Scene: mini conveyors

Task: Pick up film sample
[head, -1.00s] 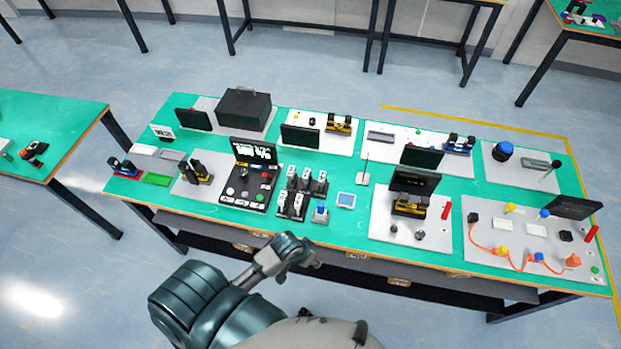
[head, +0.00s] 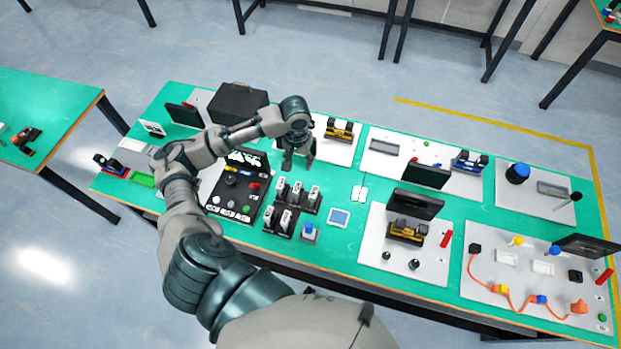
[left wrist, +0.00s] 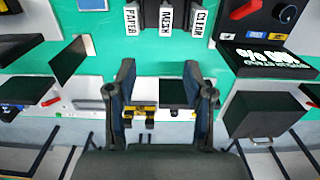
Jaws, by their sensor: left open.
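Several upright samples with white labels stand in black holders (head: 276,231) in the middle of the green table. In the left wrist view three labels show at the top edge: PAPER (left wrist: 132,18), MESH (left wrist: 167,18) and CLEAR (left wrist: 199,21). No label reading film can be made out; the front samples (head: 285,219) are too small to read in the head view. My left gripper (head: 297,166) is open and empty, pointing down just behind the back row of samples. Its two fingers also show apart in the left wrist view (left wrist: 162,80). My right gripper is not in view.
A black panel with knobs (head: 240,190) lies left of the samples. A blue-topped item (head: 309,232) and a small blue-screened device (head: 339,217) stand to their right. A black box (head: 237,103) is at the back left.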

